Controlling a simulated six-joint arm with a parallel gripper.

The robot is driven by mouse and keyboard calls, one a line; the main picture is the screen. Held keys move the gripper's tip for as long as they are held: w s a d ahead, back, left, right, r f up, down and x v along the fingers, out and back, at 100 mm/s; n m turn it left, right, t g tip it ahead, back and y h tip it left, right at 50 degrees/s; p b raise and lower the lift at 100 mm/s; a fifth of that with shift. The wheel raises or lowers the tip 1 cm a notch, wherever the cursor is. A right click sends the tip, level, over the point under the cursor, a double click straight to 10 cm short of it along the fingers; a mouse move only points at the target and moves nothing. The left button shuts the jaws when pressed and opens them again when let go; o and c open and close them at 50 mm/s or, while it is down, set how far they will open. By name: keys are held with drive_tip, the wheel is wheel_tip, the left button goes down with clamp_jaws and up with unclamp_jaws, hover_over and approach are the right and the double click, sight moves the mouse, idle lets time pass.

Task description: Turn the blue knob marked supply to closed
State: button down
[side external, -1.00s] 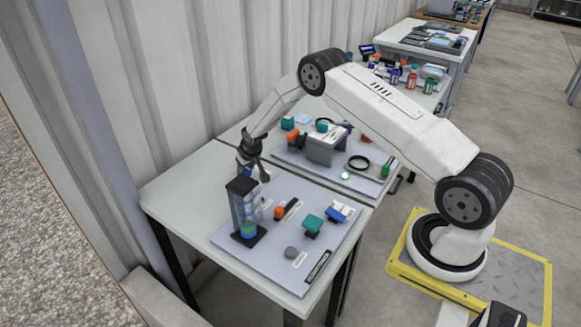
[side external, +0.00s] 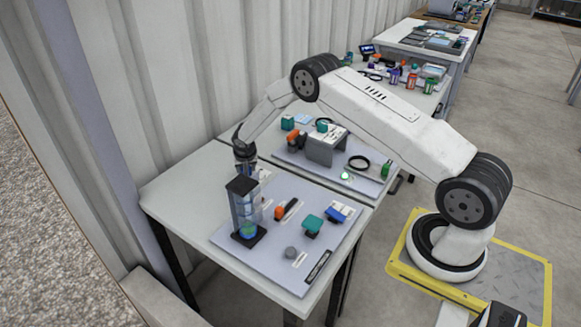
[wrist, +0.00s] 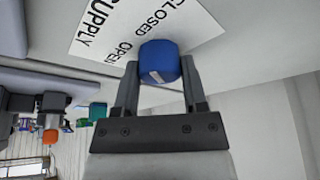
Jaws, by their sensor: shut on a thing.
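In the wrist view, the blue knob (wrist: 160,62) sits between the two fingers of my gripper (wrist: 161,70), which is shut on it. A pale mark shows on the knob's near side. Behind the knob, a white label (wrist: 110,28) reads "SUPPLY", "CLOSED" and "OPEN". The exact direction of the knob's pointer against the words is hard to tell. In the side view, my gripper (side external: 244,163) is at the back left of the grey panel, behind the clear column. The knob is mostly hidden there.
A clear column (side external: 243,210) with a black cap and blue-green contents stands close in front of my gripper. An orange-and-black handle (side external: 287,209), a teal knob (side external: 312,225), a blue part (side external: 335,213) and a grey knob (side external: 290,252) are on the panel (side external: 270,265).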

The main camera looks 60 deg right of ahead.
drive_tip(key=shift+m, duration=0.5)
drive_tip(key=shift+c, duration=0.7)
unclamp_jaws()
drive_tip(key=shift+r, duration=0.15)
drive_tip(key=shift+v, duration=3.25)
drive_tip(key=shift+s+a+r, duration=0.1)
drive_tip(key=shift+a+r, duration=0.2)
drive_tip(key=shift+r, duration=0.15)
